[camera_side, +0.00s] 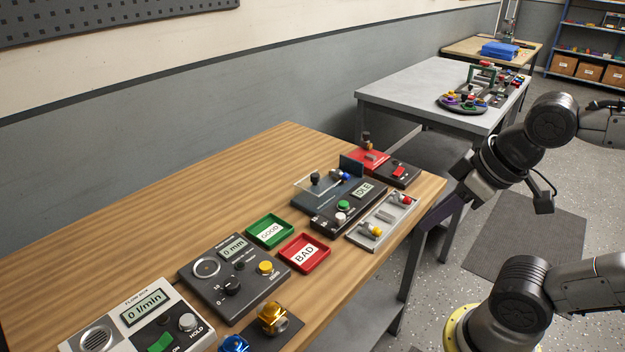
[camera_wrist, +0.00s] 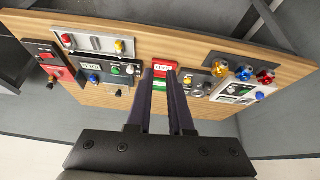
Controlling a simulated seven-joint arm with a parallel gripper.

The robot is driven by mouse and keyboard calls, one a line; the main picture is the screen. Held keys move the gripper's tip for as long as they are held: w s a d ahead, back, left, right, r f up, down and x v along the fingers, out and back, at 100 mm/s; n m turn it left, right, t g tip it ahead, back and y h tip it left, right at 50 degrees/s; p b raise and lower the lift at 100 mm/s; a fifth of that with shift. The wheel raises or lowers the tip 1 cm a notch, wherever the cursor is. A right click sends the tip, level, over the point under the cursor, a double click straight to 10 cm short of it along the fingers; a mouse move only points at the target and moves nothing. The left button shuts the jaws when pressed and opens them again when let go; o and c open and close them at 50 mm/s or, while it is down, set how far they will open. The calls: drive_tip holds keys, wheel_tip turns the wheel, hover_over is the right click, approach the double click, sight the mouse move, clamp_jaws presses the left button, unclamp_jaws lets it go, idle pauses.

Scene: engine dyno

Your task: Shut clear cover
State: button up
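The clear cover (camera_side: 304,187) is a see-through plate with a dark knob. In the side view it sits at the left of a dark unit (camera_side: 324,217) with an IDLE display, standing out past the unit's blue-grey part. I cannot tell its exact angle. In the wrist view the dark unit (camera_wrist: 92,68) is left of my fingers, and the cover is too small to make out clearly. My gripper (camera_side: 428,222) is beyond the bench's right edge in the side view, apart from the unit. In the wrist view my gripper (camera_wrist: 160,72) has its fingers apart with nothing between them.
On the wooden bench (camera_side: 130,240), a grey panel (camera_side: 385,216) with knobs lies between the unit and the right edge. A red box (camera_side: 367,158) stands behind. Green (camera_side: 270,231) and red (camera_side: 304,253) trays and a grey gauge box (camera_side: 213,287) lie left. Free wood lies along the back.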

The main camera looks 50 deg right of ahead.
drive_tip(key=shift+d+r+n, duration=0.1)
drive_tip(key=shift+r+n, duration=0.1)
drive_tip(key=shift+n, duration=0.4)
clamp_jaws()
drive_tip(key=w+d+r+n+g+h, duration=0.1)
drive_tip(key=w+d+r+n, duration=0.1)
drive_tip(key=w+r+n, duration=0.45)
drive_tip(key=w+d+r+n+g+h, duration=0.15)
drive_tip(key=w+r+n, duration=0.25)
drive_tip(key=w+n, duration=0.55)
drive_tip(key=w+f+h, duration=0.1)
drive_tip(key=w+f, duration=0.3)
drive_tip(key=w, duration=0.8)
drive_tip(key=n+g, duration=0.2)
drive_tip(key=g, duration=0.1)
approach(312, 187)
drive_tip(key=shift+t+h, duration=0.25)
drive_tip(key=shift+h, duration=0.1)
drive_tip(key=f, duration=0.5)
drive_tip(key=shift+s+a, duration=0.2)
drive_tip(key=shift+w+d, duration=0.1)
drive_tip(key=shift+d, duration=0.65)
